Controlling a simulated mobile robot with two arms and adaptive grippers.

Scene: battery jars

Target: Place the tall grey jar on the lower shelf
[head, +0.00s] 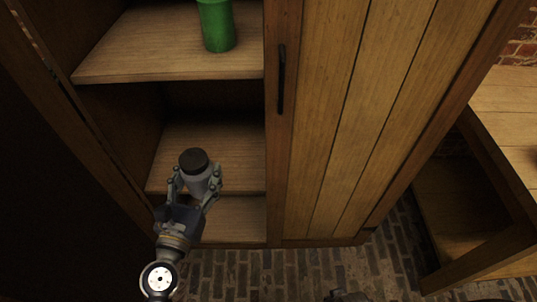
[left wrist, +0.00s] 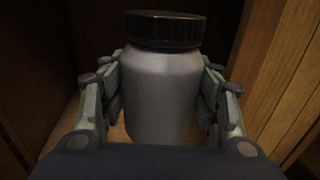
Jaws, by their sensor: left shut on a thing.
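The grey jar (head: 196,180) with a black lid is held upright in my left gripper (head: 197,186), in front of or over the lower shelf (head: 229,146) of the wooden cabinet. In the left wrist view the grey jar (left wrist: 160,92) fills the middle, with a finger of my left gripper (left wrist: 160,100) on each side. The jar's base is hidden, so I cannot tell whether it touches the shelf. My right gripper is not clearly seen.
A green jar (head: 216,24) stands on the upper shelf (head: 167,55). A closed wooden door (head: 345,110) with a dark handle (head: 282,80) bounds the opening on the right. A wooden table (head: 507,125) stands far right. The visible part of the lower shelf is otherwise bare.

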